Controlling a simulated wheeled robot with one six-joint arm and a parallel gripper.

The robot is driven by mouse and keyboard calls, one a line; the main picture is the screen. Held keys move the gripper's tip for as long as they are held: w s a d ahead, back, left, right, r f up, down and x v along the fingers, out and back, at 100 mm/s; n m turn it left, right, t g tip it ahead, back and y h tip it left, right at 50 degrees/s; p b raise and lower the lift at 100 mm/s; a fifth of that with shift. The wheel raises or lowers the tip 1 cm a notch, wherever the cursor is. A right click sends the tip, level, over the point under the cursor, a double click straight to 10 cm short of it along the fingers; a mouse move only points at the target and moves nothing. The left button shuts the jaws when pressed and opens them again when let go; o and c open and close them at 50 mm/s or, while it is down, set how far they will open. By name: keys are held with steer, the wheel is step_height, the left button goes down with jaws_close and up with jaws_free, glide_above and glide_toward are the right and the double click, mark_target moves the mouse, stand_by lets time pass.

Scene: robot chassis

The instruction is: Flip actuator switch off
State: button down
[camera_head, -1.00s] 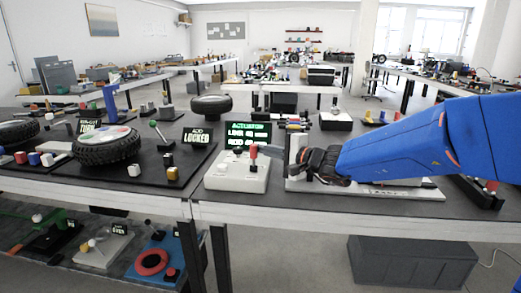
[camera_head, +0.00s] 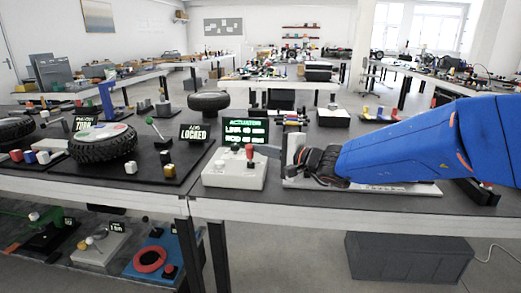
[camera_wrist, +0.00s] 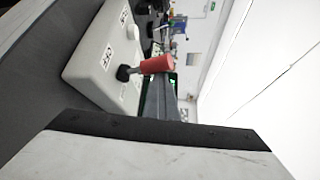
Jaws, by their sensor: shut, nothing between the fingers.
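The actuator control box (camera_head: 222,180) is a white box on the table's front edge, left of my gripper (camera_head: 302,163). A red-capped switch lever (camera_head: 249,152) stands up on it. Behind it, a black screen (camera_head: 246,132) reads ACTUATOR in green, with two smaller lines I cannot read surely. In the wrist view, the box (camera_wrist: 88,66) appears turned sideways, with the red lever cap (camera_wrist: 156,64) on a dark pivot beside a label. My gripper's grey fingers (camera_wrist: 163,97) are shut and empty, close to the cap; I cannot tell whether they touch it.
A white-based mechanism (camera_head: 400,188) lies beneath my arm. Left of the box are a LOCKED sign (camera_head: 194,133), a green-knobbed lever (camera_head: 150,121) and a large tire (camera_head: 100,150). A grey bin (camera_head: 405,258) stands on the floor below.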

steer(key=shift+s+f, duration=0.15)
steer(key=shift+s, duration=0.15)
steer(key=v, duration=1.7)
steer(key=shift+d, duration=0.15)
steer(key=shift+w, duration=0.1)
steer(key=s+d+f+n+g+h, duration=0.25)
steer(key=s+f, duration=0.25)
steer(key=s, duration=0.3)
steer(key=s+d+f+n+g+h, duration=0.1)
steer(key=s+f+n+g+h, duration=0.2)
steer(key=s+f, duration=0.35)
steer(key=s+d+f+n+h, duration=0.2)
steer(key=s+d+h, duration=0.1)
steer(key=d, duration=0.5)
steer(key=s+d+f+n+h, duration=0.2)
steer(key=s+d+f+h, duration=0.1)
steer(key=s+d, duration=0.3)
steer(key=shift+s+d+h, duration=0.3)
steer(key=shift+d+h, duration=0.45)
steer(key=shift+d, duration=0.3)
